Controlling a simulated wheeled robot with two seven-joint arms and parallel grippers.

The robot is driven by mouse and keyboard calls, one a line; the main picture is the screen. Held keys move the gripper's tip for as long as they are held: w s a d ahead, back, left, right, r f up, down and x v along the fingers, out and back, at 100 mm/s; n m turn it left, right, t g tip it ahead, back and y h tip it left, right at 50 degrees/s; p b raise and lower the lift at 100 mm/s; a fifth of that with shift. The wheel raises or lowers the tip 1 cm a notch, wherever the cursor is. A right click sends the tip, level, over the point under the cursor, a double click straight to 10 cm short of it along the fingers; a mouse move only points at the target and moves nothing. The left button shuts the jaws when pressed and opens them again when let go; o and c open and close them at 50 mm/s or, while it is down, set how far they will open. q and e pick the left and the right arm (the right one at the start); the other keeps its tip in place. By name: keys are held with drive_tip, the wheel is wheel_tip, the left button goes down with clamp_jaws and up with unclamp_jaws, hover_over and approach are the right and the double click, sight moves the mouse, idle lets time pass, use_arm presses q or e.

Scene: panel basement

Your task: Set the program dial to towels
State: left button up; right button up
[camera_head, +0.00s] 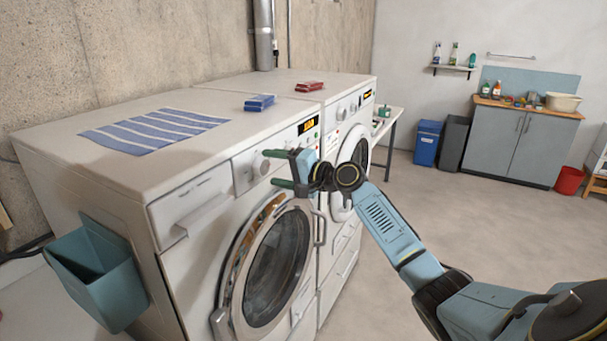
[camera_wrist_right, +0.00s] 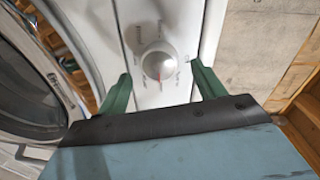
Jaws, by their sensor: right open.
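The program dial (camera_head: 261,166) is a round, pale knob on the front panel of the nearer washing machine (camera_head: 185,215). In the right wrist view the dial (camera_wrist_right: 159,61) shows a reddish mark on its face, and the printed labels around it are too small to read. My right gripper (camera_head: 270,168) is open in front of the panel, its green fingers either side of the dial. In the wrist view the right gripper's fingertips (camera_wrist_right: 160,74) straddle the dial with a gap on each side. My left gripper is not in view.
The round door (camera_head: 278,262) of the nearer machine is below the gripper. A striped cloth (camera_head: 152,130) and a blue object (camera_head: 260,103) lie on top. A second machine (camera_head: 348,112) stands beside it. A teal bin (camera_head: 95,275) hangs on the near side.

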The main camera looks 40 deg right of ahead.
drive_tip(key=b+v, duration=0.2)
drive_tip(key=v, duration=0.9)
drive_tip(key=shift+s, duration=0.25)
